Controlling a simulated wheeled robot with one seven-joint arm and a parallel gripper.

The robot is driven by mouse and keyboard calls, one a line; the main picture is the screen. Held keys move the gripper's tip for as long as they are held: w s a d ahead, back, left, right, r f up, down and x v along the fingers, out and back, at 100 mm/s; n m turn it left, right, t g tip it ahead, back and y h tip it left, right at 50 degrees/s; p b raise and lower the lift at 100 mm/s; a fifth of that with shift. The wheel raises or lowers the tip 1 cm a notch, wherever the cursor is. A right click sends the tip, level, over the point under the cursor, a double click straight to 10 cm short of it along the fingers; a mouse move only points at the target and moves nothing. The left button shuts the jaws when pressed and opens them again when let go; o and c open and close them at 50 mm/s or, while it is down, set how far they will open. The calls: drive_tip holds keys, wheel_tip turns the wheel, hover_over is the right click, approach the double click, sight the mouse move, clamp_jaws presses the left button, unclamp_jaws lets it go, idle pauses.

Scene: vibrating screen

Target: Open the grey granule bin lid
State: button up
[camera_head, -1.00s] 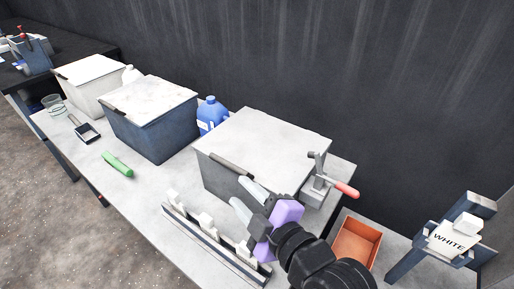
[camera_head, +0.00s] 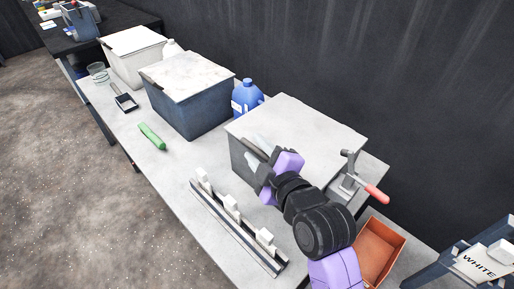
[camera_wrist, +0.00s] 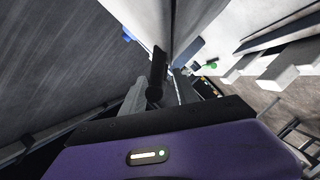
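The nearest bin (camera_head: 240,164) has a grey body and a pale flat lid (camera_head: 300,132). The lid lies shut on it. A dark handle runs along the lid's front edge; my gripper partly hides it in the head view. In the wrist view the dark handle (camera_wrist: 158,70) stands between the two grey fingers of my gripper (camera_wrist: 160,92), with a small gap visible beside it. In the head view my gripper (camera_head: 258,143) is at the front edge of the lid. The fingers look open around the handle, not pressed on it.
A dark blue bin (camera_head: 192,115) and a white bin (camera_head: 130,65) stand further left. A blue jug (camera_head: 246,99) is behind. A rail with white blocks (camera_head: 232,205) lies in front. A red-handled clamp (camera_head: 372,192) and an orange tray (camera_head: 380,250) are to the right.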

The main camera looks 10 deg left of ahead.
clamp_jaws()
drive_tip(key=shift+f, duration=0.1)
idle(1.3)
